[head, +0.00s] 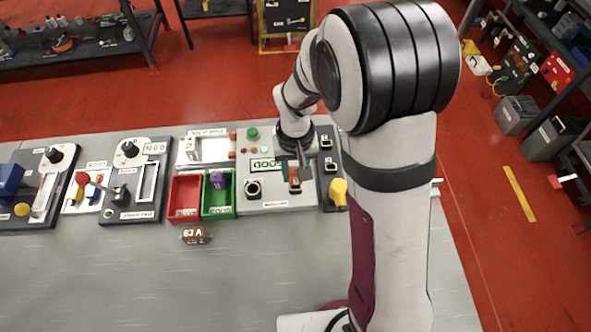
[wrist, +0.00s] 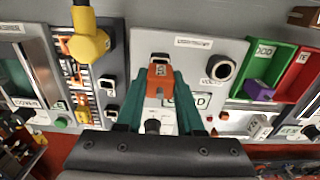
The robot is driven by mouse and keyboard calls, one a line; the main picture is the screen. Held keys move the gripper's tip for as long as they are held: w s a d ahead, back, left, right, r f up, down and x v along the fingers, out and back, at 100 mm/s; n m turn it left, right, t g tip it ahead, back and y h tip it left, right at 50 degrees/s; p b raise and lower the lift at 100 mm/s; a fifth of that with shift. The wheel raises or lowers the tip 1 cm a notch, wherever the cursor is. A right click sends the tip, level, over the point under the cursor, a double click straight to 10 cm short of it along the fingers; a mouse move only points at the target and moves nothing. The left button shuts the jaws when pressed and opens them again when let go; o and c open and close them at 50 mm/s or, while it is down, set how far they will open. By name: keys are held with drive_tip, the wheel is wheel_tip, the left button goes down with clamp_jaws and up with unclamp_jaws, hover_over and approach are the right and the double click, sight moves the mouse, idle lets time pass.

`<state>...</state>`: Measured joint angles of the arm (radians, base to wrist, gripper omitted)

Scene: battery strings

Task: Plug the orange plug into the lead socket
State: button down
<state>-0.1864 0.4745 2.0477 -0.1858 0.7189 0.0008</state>
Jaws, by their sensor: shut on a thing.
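My gripper (wrist: 160,84) is shut on the orange plug (wrist: 158,74), with one teal finger on each side of it. In the head view, my gripper (head: 300,168) is over the front right of the light grey panel, and the plug (head: 294,181) shows small below it. A dark square socket (wrist: 160,57) is right at the plug's far end in the wrist view; I take it for the lead socket. Its label is not readable. The plug overlaps the socket in the picture; I cannot tell whether it is inside it or just above.
A yellow plug (head: 338,190) sits on the dark strip to the right, beside small black sockets (head: 330,165). A round VOLTS socket (head: 253,188) is left of the plug. Red (head: 185,193) and green (head: 218,207) bins stand farther left, with a purple block (head: 217,180) in the green one.

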drive_tip(key=shift+f, duration=1.45)
drive_tip(key=shift+c, duration=2.2)
unclamp_jaws()
wheel_tip(320, 180, up, 16)
drive_tip(key=shift+f, duration=0.15)
drive_tip(key=s+d+m+y, duration=0.1)
drive_tip(key=s+m, duration=0.1)
drive_tip(key=s, duration=0.9)
drive_tip(key=s+d+r+m, duration=0.1)
drive_tip(key=s+d+m, duration=0.1)
drive_tip(key=s, duration=0.8)
drive_tip(key=shift+s+m+y, duration=0.35)
drive_tip(key=shift+m+y, duration=0.05)
drive_tip(key=shift+m, duration=0.4)
